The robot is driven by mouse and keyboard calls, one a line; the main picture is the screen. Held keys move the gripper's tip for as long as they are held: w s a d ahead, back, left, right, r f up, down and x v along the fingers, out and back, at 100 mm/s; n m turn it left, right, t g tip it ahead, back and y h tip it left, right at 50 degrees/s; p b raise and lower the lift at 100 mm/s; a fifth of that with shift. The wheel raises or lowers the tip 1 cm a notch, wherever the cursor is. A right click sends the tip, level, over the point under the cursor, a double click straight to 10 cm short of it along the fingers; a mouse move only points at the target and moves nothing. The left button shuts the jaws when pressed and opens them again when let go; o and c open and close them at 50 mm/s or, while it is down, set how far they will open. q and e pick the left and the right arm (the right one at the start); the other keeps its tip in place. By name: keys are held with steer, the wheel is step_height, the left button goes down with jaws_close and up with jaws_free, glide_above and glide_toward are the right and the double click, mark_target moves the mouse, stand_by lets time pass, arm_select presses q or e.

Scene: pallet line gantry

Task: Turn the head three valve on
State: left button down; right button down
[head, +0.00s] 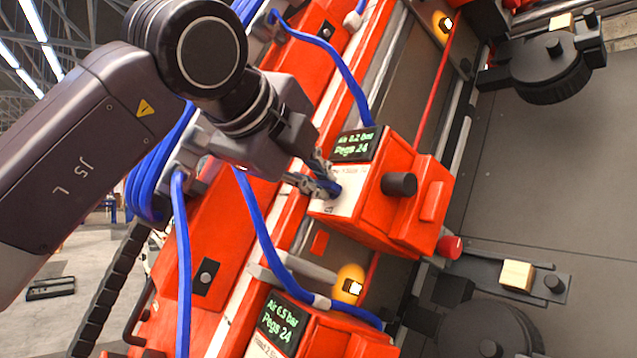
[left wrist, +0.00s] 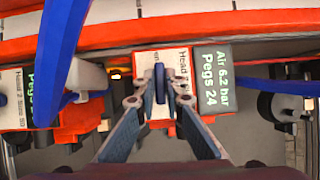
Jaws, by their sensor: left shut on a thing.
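A red head unit (head: 385,215) has a black display (head: 355,144) reading "Air 6.2 bar, Pegs 24" and a white label plate. My left gripper (head: 325,185) is shut on a small blue valve handle (left wrist: 160,83) on that plate. In the left wrist view the handle runs upright in the picture between the fingertips (left wrist: 160,98). The plate's label (left wrist: 183,72) starts with "Head"; the fingers hide part of it, so I cannot read its number surely. My right gripper is not in view.
A second red unit (head: 325,338) reads "Air 6.5 bar, Pegs 24" below. A blue hose (head: 262,225) hangs close to my left wrist. An orange lamp (head: 349,284) and a red knob (head: 450,246) sit nearby. The grey panel (head: 560,170) at right is mostly open.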

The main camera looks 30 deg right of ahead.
arm_select(q)
steer(key=shift+n, duration=0.4)
steer(key=c, duration=2)
jaws_free()
steer(key=shift+r, duration=0.1)
steer(key=v, duration=1.2)
steer(key=shift+r, duration=0.1)
steer(key=shift+d, duration=0.1)
